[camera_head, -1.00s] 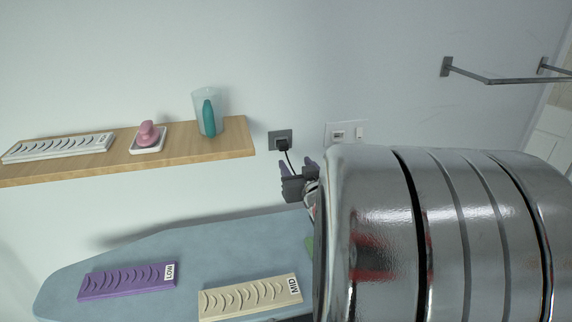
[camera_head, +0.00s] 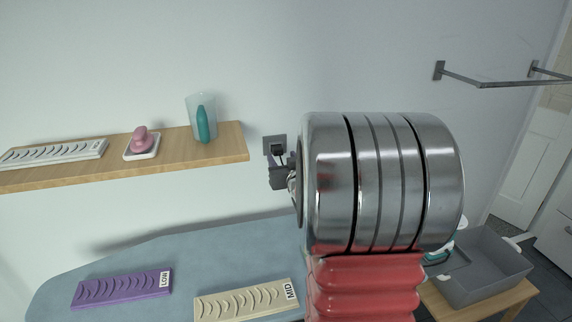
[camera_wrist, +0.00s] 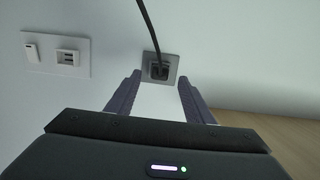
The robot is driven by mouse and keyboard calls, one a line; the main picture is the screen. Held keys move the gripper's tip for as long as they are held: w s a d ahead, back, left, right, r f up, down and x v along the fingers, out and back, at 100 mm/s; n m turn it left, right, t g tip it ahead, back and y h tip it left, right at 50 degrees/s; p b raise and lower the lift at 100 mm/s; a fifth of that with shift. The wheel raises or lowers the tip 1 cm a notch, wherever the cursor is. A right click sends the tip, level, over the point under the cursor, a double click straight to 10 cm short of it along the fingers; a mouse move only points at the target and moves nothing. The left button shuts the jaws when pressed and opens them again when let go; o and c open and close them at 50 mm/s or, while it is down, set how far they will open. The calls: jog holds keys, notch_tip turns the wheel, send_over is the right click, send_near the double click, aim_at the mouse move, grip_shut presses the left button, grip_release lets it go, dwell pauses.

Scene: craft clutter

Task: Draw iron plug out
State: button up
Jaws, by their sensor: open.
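The black iron plug (camera_head: 278,149) sits in a dark grey wall socket (camera_head: 267,143), just right of the wooden shelf. In the wrist view the plug (camera_wrist: 159,72) shows in its socket (camera_wrist: 173,60), with a black cord (camera_wrist: 148,28) leading off to the top edge. My gripper (camera_head: 272,162) is close to the wall at the socket. In the wrist view my gripper (camera_wrist: 160,92) is open and empty, its two fingers spread to either side below the plug, apart from it. The iron's green-and-white body (camera_head: 440,252) shows only partly behind my arm.
The wooden shelf (camera_head: 100,168) juts out close left of the socket, holding a cup, a pink item and a white board. The ironing board (camera_head: 200,250) lies below with purple and cream strips. A second wall plate (camera_wrist: 57,54) is beside the socket. A grey bin (camera_head: 490,275) stands right.

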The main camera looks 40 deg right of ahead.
aim_at(279, 153)
jog(key=shift+x, duration=2.5)
jog(key=shift+c, duration=0.2)
grip_shut()
jog(key=shift+v, duration=0.75)
jog(key=shift+f+v, duration=0.2)
jog(key=shift+v, duration=0.8)
jog(key=shift+f+v, duration=0.25)
jog(key=shift+v, duration=0.75)
jog(key=shift+s, duration=0.1)
